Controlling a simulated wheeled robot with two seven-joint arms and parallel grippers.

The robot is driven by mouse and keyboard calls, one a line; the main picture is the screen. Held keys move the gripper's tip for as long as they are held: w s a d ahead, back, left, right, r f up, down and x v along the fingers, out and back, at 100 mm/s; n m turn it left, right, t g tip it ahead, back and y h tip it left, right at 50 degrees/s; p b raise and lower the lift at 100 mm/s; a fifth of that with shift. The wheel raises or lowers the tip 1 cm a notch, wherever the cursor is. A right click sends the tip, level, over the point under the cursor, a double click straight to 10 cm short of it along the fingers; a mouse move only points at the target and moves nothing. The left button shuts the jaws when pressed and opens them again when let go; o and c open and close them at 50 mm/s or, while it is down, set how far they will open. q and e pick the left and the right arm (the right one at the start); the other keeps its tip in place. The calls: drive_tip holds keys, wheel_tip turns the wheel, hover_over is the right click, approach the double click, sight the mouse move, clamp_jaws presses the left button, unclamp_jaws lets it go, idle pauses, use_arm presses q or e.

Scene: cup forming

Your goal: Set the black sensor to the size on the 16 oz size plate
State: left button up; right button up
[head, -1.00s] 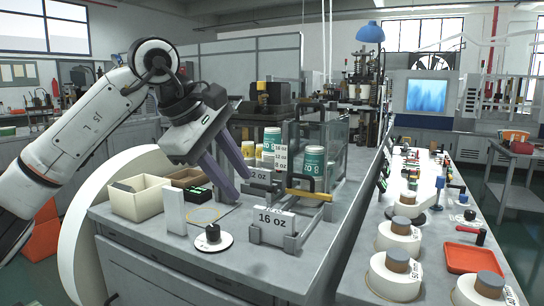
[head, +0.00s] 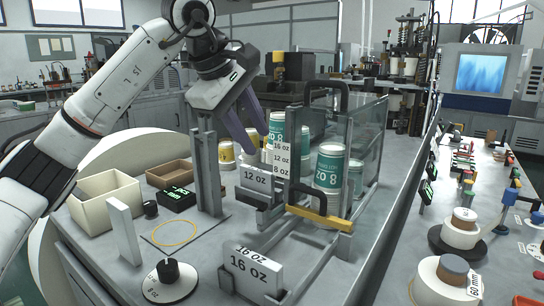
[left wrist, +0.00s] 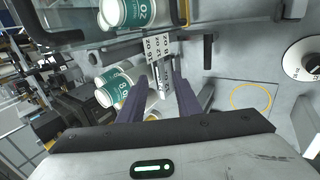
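The 16 oz size plate (head: 252,272) is a white block at the front of the bench fixture. A 12 oz plate (head: 259,180) stands behind it. An upright white scale (head: 281,158) with several oz labels rises beside the cups and also shows in the left wrist view (left wrist: 157,62). I cannot pick out the black sensor with certainty; it may be hidden near the scale by my gripper. My left gripper (head: 256,136) is open and tilted down close to the scale. In the left wrist view its fingers (left wrist: 158,76) are apart, with the scale beyond. My right gripper is not in view.
Green-and-white cups (head: 329,170) stand behind a yellow bar (head: 318,216) and a clear guard (head: 368,140). A grey post (head: 207,165), cream bin (head: 105,200), black green-lit display (head: 174,198) and round black-knobbed dial (head: 169,282) are left of the fixture.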

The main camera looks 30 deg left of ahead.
sight(271, 167)
use_arm(q)
drive_tip(key=x, duration=0.8)
drive_tip(key=shift+f, duration=0.2)
clamp_jaws()
